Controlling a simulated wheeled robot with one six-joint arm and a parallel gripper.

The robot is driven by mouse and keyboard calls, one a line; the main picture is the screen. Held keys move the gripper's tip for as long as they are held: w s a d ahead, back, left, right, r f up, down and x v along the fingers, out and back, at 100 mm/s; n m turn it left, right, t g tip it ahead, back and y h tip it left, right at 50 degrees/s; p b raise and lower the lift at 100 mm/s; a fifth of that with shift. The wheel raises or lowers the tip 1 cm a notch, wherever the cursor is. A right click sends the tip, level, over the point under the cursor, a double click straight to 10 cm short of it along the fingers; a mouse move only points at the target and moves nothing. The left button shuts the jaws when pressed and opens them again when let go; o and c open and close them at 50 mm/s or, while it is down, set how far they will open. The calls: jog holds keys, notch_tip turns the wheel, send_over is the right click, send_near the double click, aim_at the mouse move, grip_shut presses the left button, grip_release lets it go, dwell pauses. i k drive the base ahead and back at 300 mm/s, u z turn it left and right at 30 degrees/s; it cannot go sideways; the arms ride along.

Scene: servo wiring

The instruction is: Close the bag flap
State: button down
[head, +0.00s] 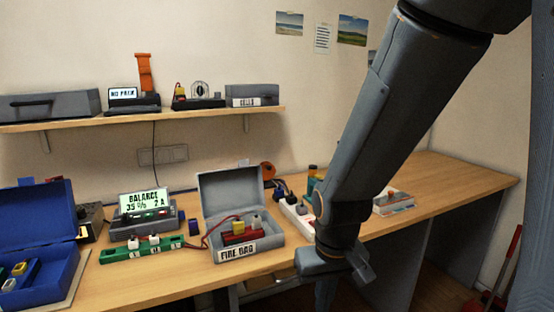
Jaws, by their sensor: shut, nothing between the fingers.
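The fire bag (268,245) is a grey box on the wooden bench, left of my arm, with a "FIRE BAG" label on its front. Its flap (229,190) stands raised at the back, so the bag is open. Inside it lies a red battery pack (240,237) with a yellow and a white connector on top, and a red wire leads out to the left. My gripper (325,294) is shut and empty. It points down in front of the bench, right of the bag and apart from it; its tips run toward the bottom edge of the picture.
A charger (147,219) reading "BALANCE" and a green board (142,248) stand left of the bag. A blue case (40,222) is open at far left. A white power strip (296,214) lies right of the bag. A shelf (200,117) runs above. The bench's right end is mostly clear.

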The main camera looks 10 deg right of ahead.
aim_at(226, 192)
jog(key=z, duration=0.3)
jog(key=k, duration=0.75)
jog(key=z, duration=0.05)
jog(key=i, duration=0.7)
jog(key=u, duration=0.5)
jog(key=i, duration=0.65)
jog(key=z, duration=0.45)
